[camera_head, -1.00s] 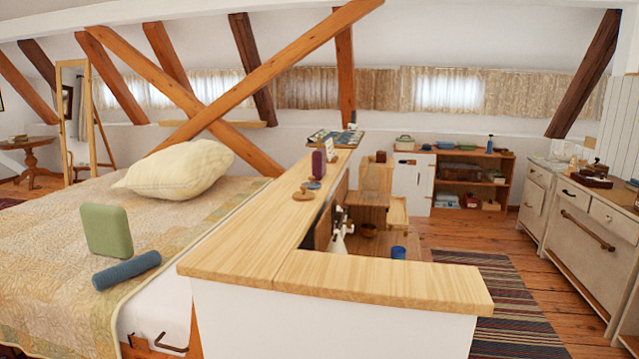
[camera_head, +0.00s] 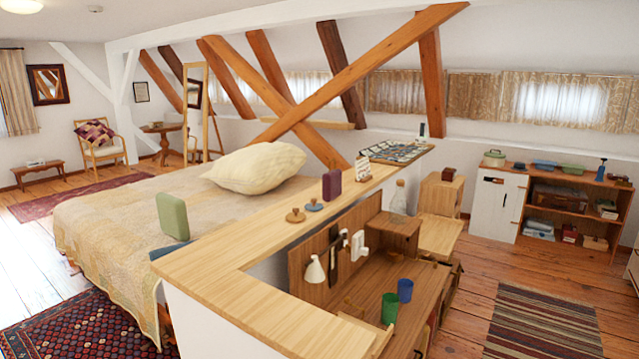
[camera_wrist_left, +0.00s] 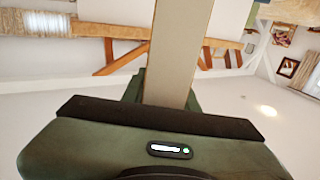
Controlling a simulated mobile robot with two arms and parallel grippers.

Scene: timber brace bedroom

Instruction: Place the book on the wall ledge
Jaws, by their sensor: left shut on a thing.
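My left gripper (camera_wrist_left: 164,92) shows in the left wrist view, with dark green fingers on either side of a flat, pale grey-tan slab. The slab, apparently the book (camera_wrist_left: 181,45), sticks out away from the gripper and runs past the top of the picture. Its cover is not clearly seen. Neither gripper shows in the head view. In that view a light wooden ledge (camera_head: 240,247) tops the low white wall beside the bed. A thin wooden shelf (camera_head: 335,125) also runs along the back wall behind the crossed beams.
On the low wall's ledge stand a purple block (camera_head: 332,185), small round wooden and blue pieces, and a patterned board (camera_head: 395,151). Its near part is bare. The bed (camera_head: 110,215) lies to the left, and a desk with blue and green cups (camera_head: 389,308) to the right.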

